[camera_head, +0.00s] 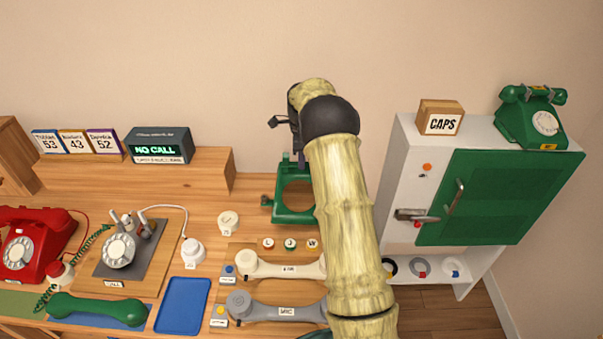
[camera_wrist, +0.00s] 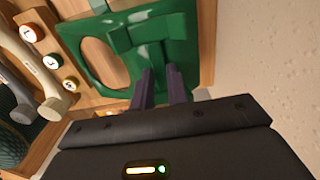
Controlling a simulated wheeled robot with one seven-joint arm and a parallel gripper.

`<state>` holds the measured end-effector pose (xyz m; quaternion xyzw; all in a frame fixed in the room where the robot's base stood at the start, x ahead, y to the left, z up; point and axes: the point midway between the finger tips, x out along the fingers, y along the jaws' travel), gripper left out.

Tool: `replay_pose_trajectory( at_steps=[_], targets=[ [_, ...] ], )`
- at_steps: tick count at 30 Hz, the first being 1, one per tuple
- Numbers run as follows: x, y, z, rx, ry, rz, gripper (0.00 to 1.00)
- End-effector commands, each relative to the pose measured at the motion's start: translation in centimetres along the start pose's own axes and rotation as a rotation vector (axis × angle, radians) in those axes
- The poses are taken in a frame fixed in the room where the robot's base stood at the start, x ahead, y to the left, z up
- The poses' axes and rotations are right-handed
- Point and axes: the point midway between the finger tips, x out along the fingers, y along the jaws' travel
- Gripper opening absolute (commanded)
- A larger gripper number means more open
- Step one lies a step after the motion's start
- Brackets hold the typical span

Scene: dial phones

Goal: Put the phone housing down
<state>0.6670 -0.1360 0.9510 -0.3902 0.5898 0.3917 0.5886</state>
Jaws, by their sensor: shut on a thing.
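The green phone housing (camera_head: 291,202) is behind my arm in the head view. It is an open shell with a large round hole, and part of it is hidden by my arm. In the wrist view the housing (camera_wrist: 160,50) fills the upper middle, over or on the wooden surface. My gripper (camera_wrist: 160,85) is shut on the edge of the housing, with its two dark fingers close together. I cannot tell whether the housing touches the table. In the head view the fingers are mostly hidden by the wrist.
In front of the housing lie a cream handset (camera_head: 280,266) and a grey handset (camera_head: 275,307), with small round caps (camera_head: 290,244) nearby. A raised wooden shelf (camera_head: 205,172) stands left. A white cabinet (camera_head: 402,165) with a green door stands right. A blue tray (camera_head: 183,305) is empty.

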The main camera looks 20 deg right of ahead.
Motion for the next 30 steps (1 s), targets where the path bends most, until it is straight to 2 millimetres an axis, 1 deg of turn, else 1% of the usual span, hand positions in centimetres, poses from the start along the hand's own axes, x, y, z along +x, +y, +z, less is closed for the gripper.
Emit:
replay_pose_trajectory(
  at_steps=[4, 7, 15, 17, 28, 29, 30],
  targets=[
    [-0.1, 0.0, 0.0, 0.001, 0.000, -0.001, 0.00],
    [0.3, 0.0, 0.0, 0.000, 0.000, 0.001, 0.00],
    [4.3, 0.1, 0.1, -0.002, -0.001, 0.002, 0.00],
    [4.8, 0.1, 0.2, -0.003, 0.000, 0.002, 0.00],
    [5.1, 0.0, 0.2, -0.003, 0.000, -0.001, 0.00],
    [5.2, 0.1, 0.2, -0.003, 0.000, 0.000, 0.20],
    [5.2, 0.1, 0.2, -0.003, 0.000, 0.000, 0.28]
  ],
)
